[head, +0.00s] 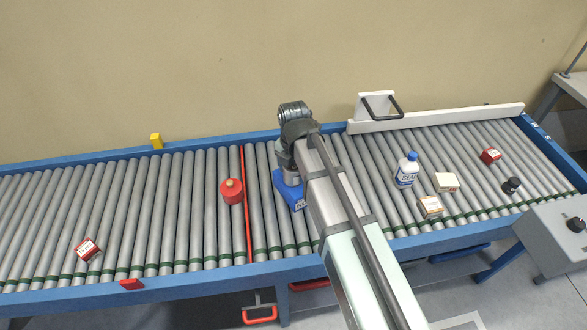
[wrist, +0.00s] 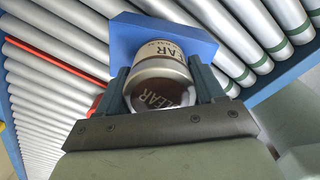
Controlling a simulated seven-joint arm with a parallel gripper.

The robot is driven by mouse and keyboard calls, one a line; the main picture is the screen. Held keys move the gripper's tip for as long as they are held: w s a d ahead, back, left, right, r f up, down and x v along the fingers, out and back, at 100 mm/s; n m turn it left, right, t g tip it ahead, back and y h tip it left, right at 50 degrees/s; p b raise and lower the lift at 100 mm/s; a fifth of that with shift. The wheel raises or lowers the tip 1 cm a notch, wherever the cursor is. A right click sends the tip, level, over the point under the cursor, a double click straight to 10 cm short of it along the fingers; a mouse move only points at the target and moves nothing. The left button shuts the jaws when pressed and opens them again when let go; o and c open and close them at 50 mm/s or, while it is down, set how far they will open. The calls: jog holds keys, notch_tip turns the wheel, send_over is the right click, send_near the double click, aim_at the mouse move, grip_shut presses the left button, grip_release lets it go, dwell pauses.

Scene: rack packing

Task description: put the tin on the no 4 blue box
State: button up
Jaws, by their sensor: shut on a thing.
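The blue box (head: 287,190) lies on the rollers just right of the red line; in the wrist view the blue box (wrist: 126,32) shows behind the tin. My gripper (wrist: 163,92) is shut on the tin (wrist: 160,72), a silvery can with a brown label band and the letters "LEAR". In the head view my arm covers most of the tin and part of the box. The tin is right over or against the box; I cannot tell whether they touch. The box's number is not readable.
A red container (head: 231,192) stands left of the red line (head: 246,205). A red-and-white carton (head: 87,249) lies far left. A white bottle (head: 407,170), small cartons (head: 446,182), a red box (head: 490,155) and a black-topped jar (head: 511,186) stand on the right rollers.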

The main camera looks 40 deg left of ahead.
jog(key=o, duration=1.1)
notch_tip(320, 180, up, 12)
jog(key=shift+r, duration=0.1)
